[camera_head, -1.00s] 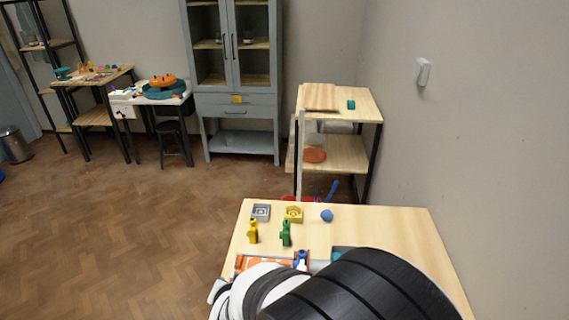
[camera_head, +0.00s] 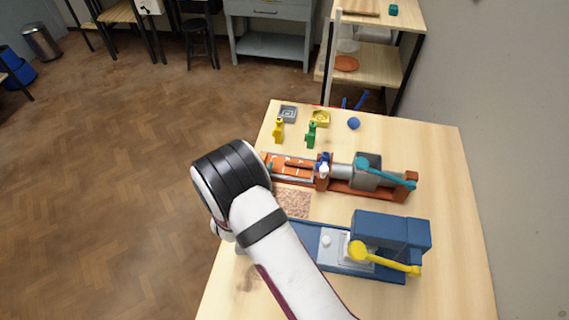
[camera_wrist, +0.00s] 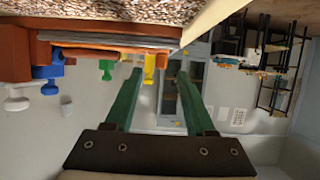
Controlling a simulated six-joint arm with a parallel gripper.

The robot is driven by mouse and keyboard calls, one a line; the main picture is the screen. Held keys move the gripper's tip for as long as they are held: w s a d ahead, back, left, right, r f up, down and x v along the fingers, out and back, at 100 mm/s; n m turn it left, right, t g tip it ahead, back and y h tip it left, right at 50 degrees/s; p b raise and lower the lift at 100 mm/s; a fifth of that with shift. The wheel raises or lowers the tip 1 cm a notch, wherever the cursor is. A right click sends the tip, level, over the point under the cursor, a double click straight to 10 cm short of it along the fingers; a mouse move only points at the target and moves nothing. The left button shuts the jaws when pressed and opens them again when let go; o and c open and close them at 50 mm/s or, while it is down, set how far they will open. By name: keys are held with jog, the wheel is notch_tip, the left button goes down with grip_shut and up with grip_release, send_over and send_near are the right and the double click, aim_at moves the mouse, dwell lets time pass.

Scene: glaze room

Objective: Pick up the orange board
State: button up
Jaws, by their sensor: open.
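An orange bed (camera_head: 291,166) with a raised long orange strip (camera_head: 296,163) lies at the left end of an orange machine on the table. In the wrist view, which is upside down, a long orange edge (camera_wrist: 110,37) crosses the upper left. A round orange disc (camera_head: 346,63) lies on the back shelf; I cannot tell which is the orange board. My gripper (camera_wrist: 160,72) is open, its green fingers apart with nothing held between them. In the head view my wrist hides it, left of the orange bed.
A blue machine (camera_head: 390,235) with a yellow lever stands at the front. A speckled slab (camera_head: 292,203) lies behind it. The right side of the table is clear.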

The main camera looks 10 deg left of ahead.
jog(key=x, duration=0.3)
jog(key=shift+w+f, duration=0.2)
jog(key=shift+w, duration=0.15)
grip_shut()
